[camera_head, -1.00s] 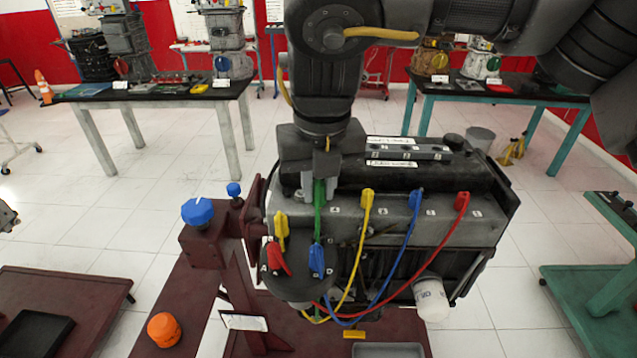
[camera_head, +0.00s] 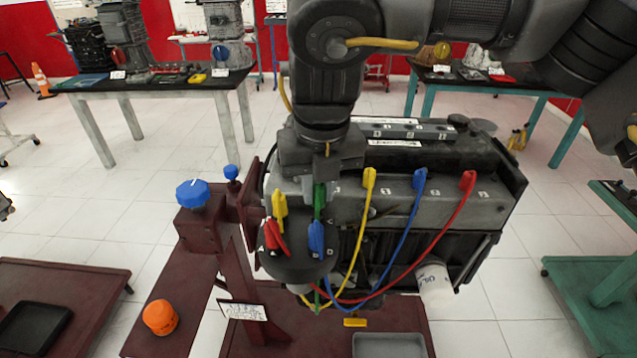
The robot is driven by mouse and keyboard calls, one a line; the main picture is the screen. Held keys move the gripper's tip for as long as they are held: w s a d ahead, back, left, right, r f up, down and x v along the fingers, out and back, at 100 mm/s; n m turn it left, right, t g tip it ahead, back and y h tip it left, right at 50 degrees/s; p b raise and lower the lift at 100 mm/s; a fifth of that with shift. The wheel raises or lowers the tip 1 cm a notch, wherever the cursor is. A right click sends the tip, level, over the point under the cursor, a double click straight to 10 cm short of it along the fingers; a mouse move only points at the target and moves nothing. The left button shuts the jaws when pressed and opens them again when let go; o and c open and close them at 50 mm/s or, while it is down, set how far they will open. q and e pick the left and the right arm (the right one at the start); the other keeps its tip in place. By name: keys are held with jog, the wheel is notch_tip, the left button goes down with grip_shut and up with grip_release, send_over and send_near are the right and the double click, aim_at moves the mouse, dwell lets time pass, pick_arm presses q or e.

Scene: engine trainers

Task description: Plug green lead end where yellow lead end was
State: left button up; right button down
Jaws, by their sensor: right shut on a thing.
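My right gripper (camera_head: 319,182) points down over the left end of the engine (camera_head: 440,203), shut on the green lead end (camera_head: 319,200). The jaws hide its top, and I cannot tell whether it is seated. On the round distributor cap (camera_head: 296,268) below stand the yellow lead end (camera_head: 280,208), the red end (camera_head: 275,240) and the blue end (camera_head: 316,238). The green lead passes behind the blue end. The other ends of the yellow (camera_head: 369,180), blue (camera_head: 419,180) and red (camera_head: 467,182) leads sit in the engine's top row, right of the gripper. My left gripper is not in view.
A dark red stand (camera_head: 215,232) with a blue knob (camera_head: 193,193) is left of the engine. An orange cap (camera_head: 160,317) and a grey tray (camera_head: 388,346) lie in front. A white filter (camera_head: 434,282) hangs from the engine's right side. Tables stand behind.

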jog(key=shift+f, duration=0.25)
dwell(0.5)
jog(key=shift+f, duration=0.85)
dwell(1.4)
jog(key=c, duration=1.2)
grip_release()
